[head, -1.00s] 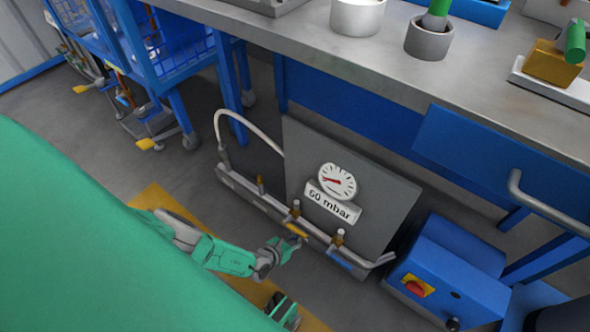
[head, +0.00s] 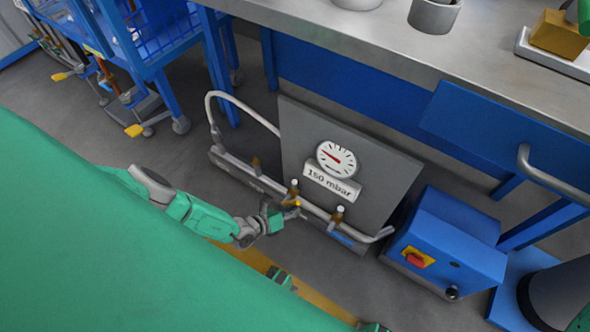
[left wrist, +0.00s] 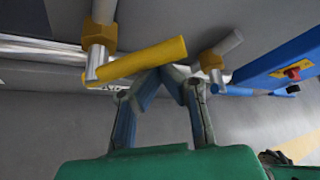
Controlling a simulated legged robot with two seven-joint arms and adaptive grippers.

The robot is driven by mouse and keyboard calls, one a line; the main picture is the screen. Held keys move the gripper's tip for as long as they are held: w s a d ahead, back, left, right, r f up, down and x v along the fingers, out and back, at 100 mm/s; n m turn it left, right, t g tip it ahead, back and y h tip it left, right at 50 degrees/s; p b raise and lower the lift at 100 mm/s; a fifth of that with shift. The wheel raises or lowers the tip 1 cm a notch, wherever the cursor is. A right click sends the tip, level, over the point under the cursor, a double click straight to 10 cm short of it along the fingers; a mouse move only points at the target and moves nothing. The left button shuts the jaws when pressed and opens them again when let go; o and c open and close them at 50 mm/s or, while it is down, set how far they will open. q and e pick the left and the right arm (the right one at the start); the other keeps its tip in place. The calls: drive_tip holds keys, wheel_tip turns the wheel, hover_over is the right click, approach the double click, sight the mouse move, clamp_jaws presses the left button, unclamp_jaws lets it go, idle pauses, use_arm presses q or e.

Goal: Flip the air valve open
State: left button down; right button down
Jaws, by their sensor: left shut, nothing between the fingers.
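A pipe (head: 235,165) runs along the foot of a grey panel and carries brass valves. The middle valve has a yellow lever (head: 291,203); in the left wrist view the lever (left wrist: 150,58) lies across the picture, tilted up to the right. Another valve has a blue lever (head: 340,238). Which is the air valve is not labelled legibly. My left gripper (head: 277,215) is at the yellow lever; in the left wrist view its fingertips (left wrist: 165,74) are together and empty, just below the lever's free end. Contact is unclear.
The panel holds a dial gauge (head: 336,159) above a sign reading 150 mbar (head: 332,184). A blue box (head: 450,245) with a red knob stands right of the pipe. A blue-framed workbench (head: 420,50) is above and behind. A blue cart (head: 150,60) stands at upper left.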

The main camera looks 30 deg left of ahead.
use_arm(q)
drive_tip(key=shift+w+a+r, duration=0.1)
drive_tip(key=shift+a+r, duration=0.3)
drive_tip(key=shift+a, duration=0.2)
drive_tip(key=shift+w+a+r, duration=0.1)
drive_tip(key=shift+a+r, duration=0.3)
drive_tip(key=shift+a, duration=0.2)
drive_tip(key=shift+a+r+p, duration=0.2)
drive_tip(key=shift+a+p, duration=0.1)
drive_tip(key=shift+a, duration=0.1)
